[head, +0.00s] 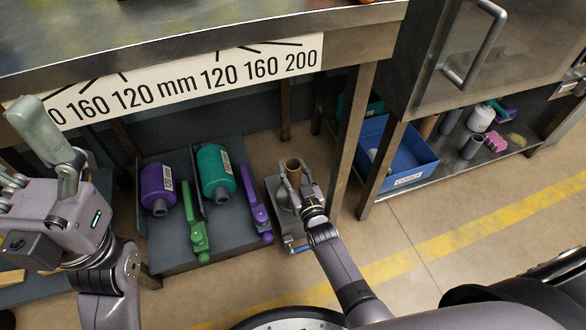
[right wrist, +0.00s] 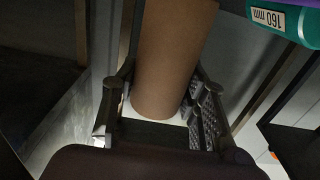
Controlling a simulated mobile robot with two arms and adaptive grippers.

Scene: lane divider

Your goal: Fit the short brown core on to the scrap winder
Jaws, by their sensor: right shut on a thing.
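The short brown core (head: 293,165) is a plain cardboard tube, held roughly upright in my right gripper (head: 291,184). In the right wrist view the core (right wrist: 172,60) stands between the two fingers, with a pale surface close to its lower end. The scrap winder (head: 278,188) is a grey unit with a blue handle, on the floor beside the low shelf. The core is over it in the head view; I cannot tell whether it sits on a spindle. My left gripper (head: 38,150) is raised at the left, away from the winder, its finger gap unclear.
A low grey shelf (head: 205,240) holds purple (head: 158,188) and teal (head: 215,172) bottles and green and purple tools. Table legs stand close on the right of the winder. A blue bin (head: 410,158) is farther right. The floor in front is clear.

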